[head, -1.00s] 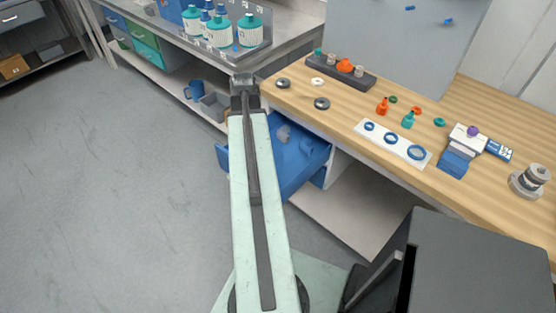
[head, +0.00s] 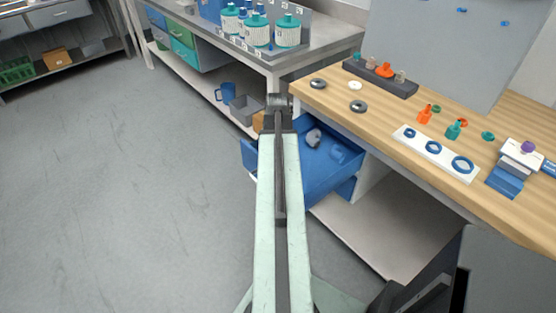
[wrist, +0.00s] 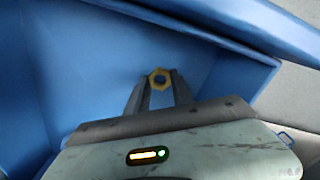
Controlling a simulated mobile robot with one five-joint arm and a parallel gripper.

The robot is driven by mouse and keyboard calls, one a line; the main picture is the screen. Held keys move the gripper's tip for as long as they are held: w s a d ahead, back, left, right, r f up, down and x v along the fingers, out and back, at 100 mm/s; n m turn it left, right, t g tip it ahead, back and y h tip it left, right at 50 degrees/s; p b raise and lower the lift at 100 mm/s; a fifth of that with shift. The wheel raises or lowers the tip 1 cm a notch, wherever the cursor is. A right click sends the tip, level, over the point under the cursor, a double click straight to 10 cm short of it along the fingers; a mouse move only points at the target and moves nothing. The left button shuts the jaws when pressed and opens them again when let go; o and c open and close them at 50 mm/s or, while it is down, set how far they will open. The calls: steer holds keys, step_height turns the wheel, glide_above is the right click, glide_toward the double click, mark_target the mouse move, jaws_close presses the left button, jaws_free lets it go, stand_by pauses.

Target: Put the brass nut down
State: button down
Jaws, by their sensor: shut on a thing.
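The brass nut (wrist: 152,78) is a small yellow hexagonal ring with a blue-looking centre in the wrist view. My gripper (wrist: 159,88) is shut on it, with the nut between the two fingertips. Behind the nut in the wrist view are the blue floor and walls of an open drawer (wrist: 80,60). How far the nut is above the drawer floor I cannot tell. In the head view my gripper (head: 278,103) is at the end of the outstretched arm, by the open blue drawer (head: 335,185) under the wooden bench. The nut is hidden there.
The wooden bench (head: 385,120) holds dark discs, a dark rack (head: 380,79), small orange and teal bottles, and a white strip with blue rings (head: 437,154). A grey bench (head: 315,45) with teal-capped jars stands behind. The floor on the left is clear.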

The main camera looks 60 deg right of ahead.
steer(key=shift+f, duration=0.15)
steer(key=c, duration=1.1)
jaws_free()
step_height(320, 180, up, 12)
steer(key=p, duration=1.2)
steer(key=shift+r, duration=0.2)
